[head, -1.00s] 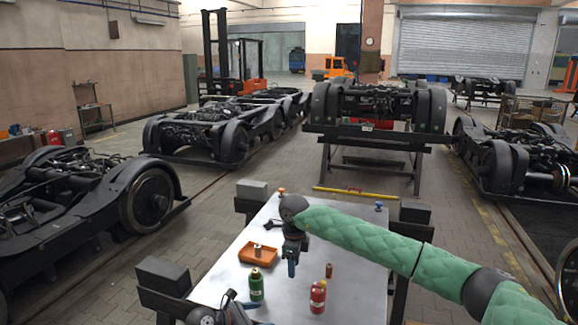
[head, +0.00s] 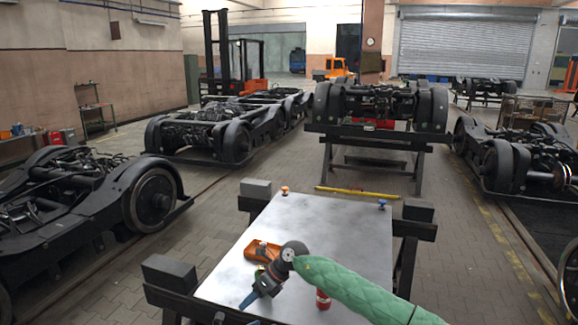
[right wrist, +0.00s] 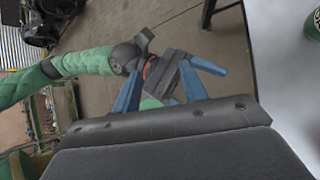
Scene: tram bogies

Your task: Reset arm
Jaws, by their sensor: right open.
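My right gripper (head: 250,299) is low over the near left part of the grey table (head: 335,235) in the head view, blue fingertips pointing down-left. It is open, with nothing visible held. In the right wrist view its two blue fingers (right wrist: 160,92) stand apart. My left arm, green-sleeved with a dark wrist, shows beyond them in that view. The left gripper (right wrist: 172,72) overlaps the right fingers there, so its opening is unclear. The orange tray (head: 256,246) is just behind my right gripper. A red bottle (head: 323,301) is partly hidden by my right arm.
A green bottle (right wrist: 312,26) shows at the right wrist view's edge. An orange knob (head: 285,190) and a blue knob (head: 382,204) stand at the table's far edge.

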